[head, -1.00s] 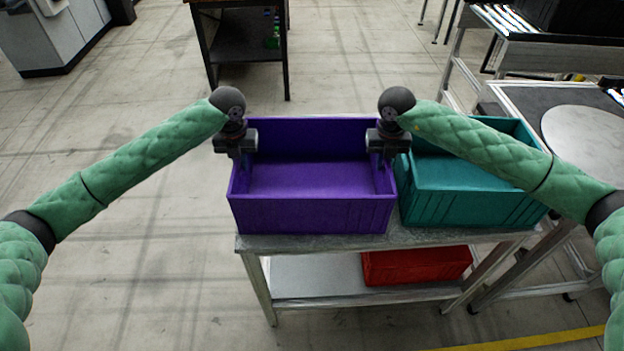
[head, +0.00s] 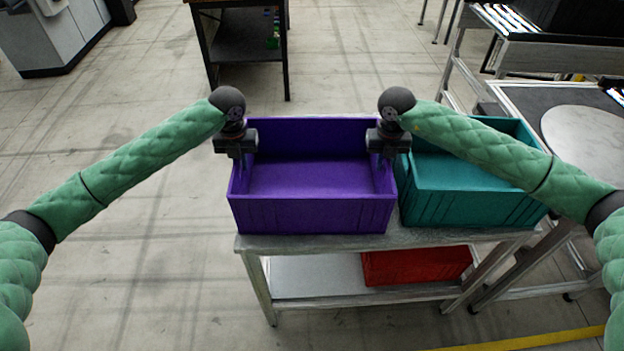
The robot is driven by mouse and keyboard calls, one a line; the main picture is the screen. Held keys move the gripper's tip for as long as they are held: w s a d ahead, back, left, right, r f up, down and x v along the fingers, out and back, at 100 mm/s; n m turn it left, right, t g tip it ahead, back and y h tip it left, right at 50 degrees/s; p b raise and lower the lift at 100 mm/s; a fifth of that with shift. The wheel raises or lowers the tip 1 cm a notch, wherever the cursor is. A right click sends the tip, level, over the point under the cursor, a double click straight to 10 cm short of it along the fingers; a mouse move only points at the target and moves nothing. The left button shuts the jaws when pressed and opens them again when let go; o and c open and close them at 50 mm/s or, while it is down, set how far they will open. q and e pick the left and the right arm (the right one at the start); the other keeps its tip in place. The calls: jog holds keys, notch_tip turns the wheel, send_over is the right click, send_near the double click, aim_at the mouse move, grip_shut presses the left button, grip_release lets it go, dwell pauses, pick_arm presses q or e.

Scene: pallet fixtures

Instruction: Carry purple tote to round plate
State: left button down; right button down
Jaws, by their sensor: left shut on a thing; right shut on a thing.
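The purple tote (head: 312,214) is an open, empty-looking box at the left end of a metal cart's top (head: 420,236). My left gripper (head: 240,160) is shut on the tote's left wall. My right gripper (head: 386,160) is shut on its right wall. The fingertips are partly hidden against the walls. The tote looks level, and I cannot tell whether it touches the cart top. The round plate (head: 585,138) is a pale grey disc on a dark-topped table at the right, partly cut off by the frame edge.
A teal tote (head: 470,208) stands close against the purple tote's right side, partly under my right arm. A red tote (head: 415,266) sits on the cart's lower shelf. A dark bench (head: 240,45) stands behind. The floor at the left is clear.

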pick_arm(q)
jog(key=shift+w+r, duration=0.1)
jog(key=shift+r, duration=0.1)
pick_arm(e)
jog(key=shift+r, duration=0.2)
